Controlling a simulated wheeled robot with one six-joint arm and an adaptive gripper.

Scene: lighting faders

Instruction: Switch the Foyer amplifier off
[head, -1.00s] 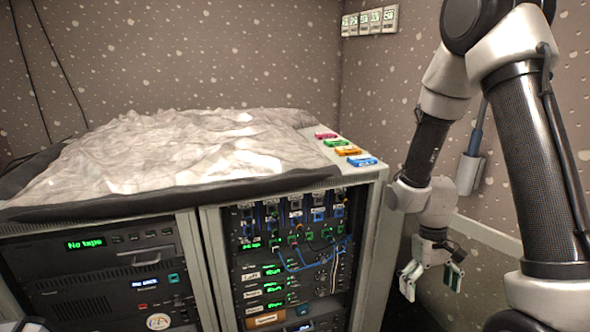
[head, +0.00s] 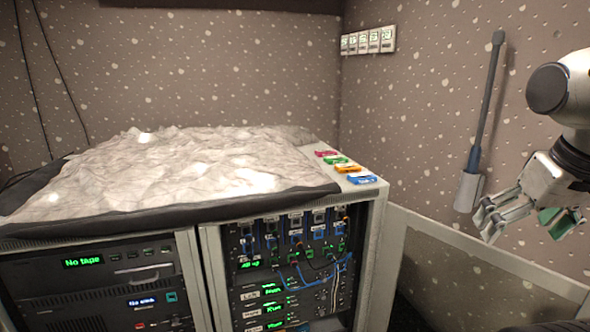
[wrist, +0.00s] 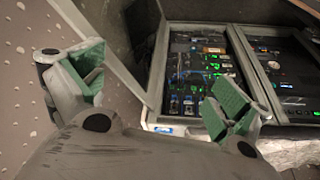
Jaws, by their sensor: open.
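The equipment rack with the amplifiers (head: 240,297) stands in the right bay of the cabinet. It holds several units with green displays and labels; the labels are too small to tell which one is Foyer. The rack also shows in the wrist view (wrist: 200,65), seen turned over and beyond the fingers. My gripper (head: 520,222) is open and empty at the right in the head view, well to the right of the cabinet and apart from it. Its green-padded fingers also show in the wrist view (wrist: 160,95).
A crumpled pale sheet (head: 190,165) covers the cabinet top. Several coloured blocks (head: 347,168) lie at its right edge. A left bay unit (head: 95,262) reads "No tape". A grey-handled tool in a holder (head: 468,190) is on the right wall. The space between gripper and cabinet looks clear.

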